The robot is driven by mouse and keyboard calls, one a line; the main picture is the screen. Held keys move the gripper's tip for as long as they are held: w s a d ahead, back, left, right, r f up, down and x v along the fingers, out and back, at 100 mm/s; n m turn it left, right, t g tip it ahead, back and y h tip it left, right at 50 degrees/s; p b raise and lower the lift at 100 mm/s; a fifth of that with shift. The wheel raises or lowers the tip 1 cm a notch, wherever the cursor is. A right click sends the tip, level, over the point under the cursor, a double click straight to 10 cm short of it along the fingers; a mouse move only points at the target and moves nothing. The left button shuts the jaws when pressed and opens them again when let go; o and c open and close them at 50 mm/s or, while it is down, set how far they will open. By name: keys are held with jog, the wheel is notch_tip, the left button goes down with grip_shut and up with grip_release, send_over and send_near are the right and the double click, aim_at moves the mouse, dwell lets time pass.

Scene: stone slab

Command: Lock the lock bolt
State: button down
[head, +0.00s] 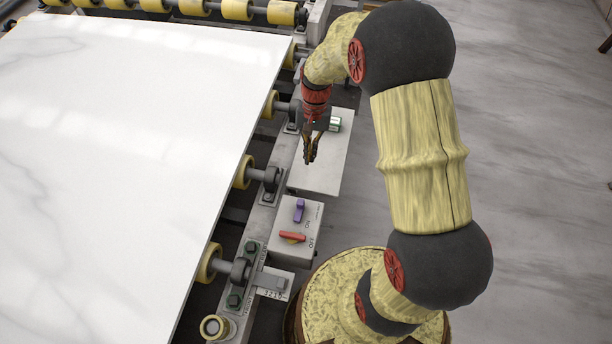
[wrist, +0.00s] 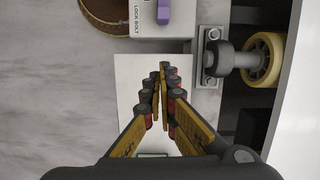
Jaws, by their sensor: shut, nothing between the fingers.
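A light grey switch box (head: 285,224) stands on the side rail of the roller frame in the head view. It carries a purple lever (head: 299,210) and a red-orange lever (head: 292,237), with ON and OFF printed beside them. In the wrist view, the box (wrist: 141,18) is cut off at the top edge; its print reads LOCK BOLT, beside the purple lever (wrist: 163,12). My gripper (head: 310,159) is shut and empty above a pale plate, beyond the box in the head view and apart from both levers. Its fingertips (wrist: 163,68) meet in the wrist view.
The pale plate (head: 327,172) bears a small green-and-white item (head: 335,124). A large white marble slab (head: 120,130) lies on yellow rollers (head: 243,172) to the left. A metal latch piece (head: 270,282) and a numbered tag sit nearer than the box. Grey floor is clear at right.

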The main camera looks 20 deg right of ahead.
aim_at(299, 211)
jog(key=shift+m, duration=0.3)
jog(key=b+x, duration=0.4)
jog(key=x, duration=0.6)
jog(key=shift+s+a+f, duration=0.15)
jog(key=shift+s+f, duration=0.05)
jog(key=shift+f, duration=0.15)
jog(key=s+a, duration=0.2)
jog(key=s, duration=0.1)
jog(key=shift+a+r+b, duration=0.1)
jog(key=shift+r+b, duration=0.25)
jog(key=shift+b, duration=0.05)
